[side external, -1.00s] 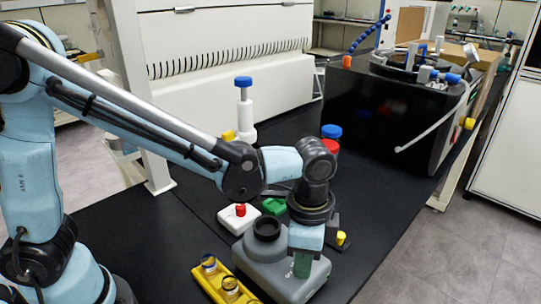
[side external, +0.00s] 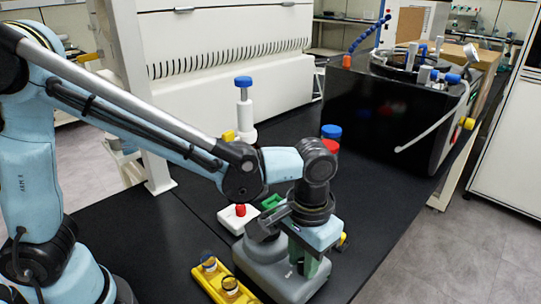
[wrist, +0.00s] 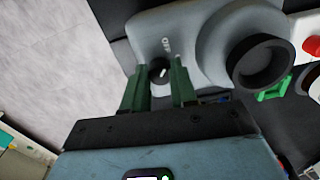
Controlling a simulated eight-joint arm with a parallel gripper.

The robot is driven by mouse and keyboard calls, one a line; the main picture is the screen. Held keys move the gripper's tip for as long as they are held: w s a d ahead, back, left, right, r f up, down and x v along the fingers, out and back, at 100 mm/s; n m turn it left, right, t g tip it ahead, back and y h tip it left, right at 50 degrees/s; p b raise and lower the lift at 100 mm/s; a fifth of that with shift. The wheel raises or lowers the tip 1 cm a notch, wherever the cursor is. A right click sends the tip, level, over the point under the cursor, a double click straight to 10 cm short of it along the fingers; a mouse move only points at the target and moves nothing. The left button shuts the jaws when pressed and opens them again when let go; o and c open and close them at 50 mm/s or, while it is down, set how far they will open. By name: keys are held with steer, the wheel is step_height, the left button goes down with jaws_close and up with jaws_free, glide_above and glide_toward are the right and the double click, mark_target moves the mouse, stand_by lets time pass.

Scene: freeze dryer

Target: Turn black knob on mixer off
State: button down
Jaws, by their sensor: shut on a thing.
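The mixer (side external: 270,272) is a grey box with a black round cup on top; in the wrist view its grey body (wrist: 190,30) and the black cup (wrist: 262,62) fill the upper middle. In the side view my gripper (side external: 306,268) points down at the mixer, and the knob is hidden there.
A yellow rack (side external: 222,284) stands left of the mixer. A white box with a red button (side external: 238,215) and a green item (side external: 272,203) are behind it.

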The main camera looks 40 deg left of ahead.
mark_target(303, 262)
steer(key=shift+n, duration=0.8)
steer(key=c, duration=0.9)
jaws_free()
steer(key=shift+r, duration=0.1)
step_height(303, 262, up, 12)
steer(key=s+a+f+t, duration=0.1)
steer(key=a+t, duration=0.1)
steer(key=a, duration=0.4)
steer(key=s+a+f+t, duration=0.1)
steer(key=a+f+t, duration=0.1)
steer(key=a, duration=0.5)
steer(key=s+a+f+t, duration=0.1)
steer(key=a+f+t, duration=0.1)
steer(key=a, duration=0.5)
steer(key=shift+f+m+t, duration=0.2)
steer(key=shift+m+t, duration=0.1)
steer(key=shift+t, duration=0.3)
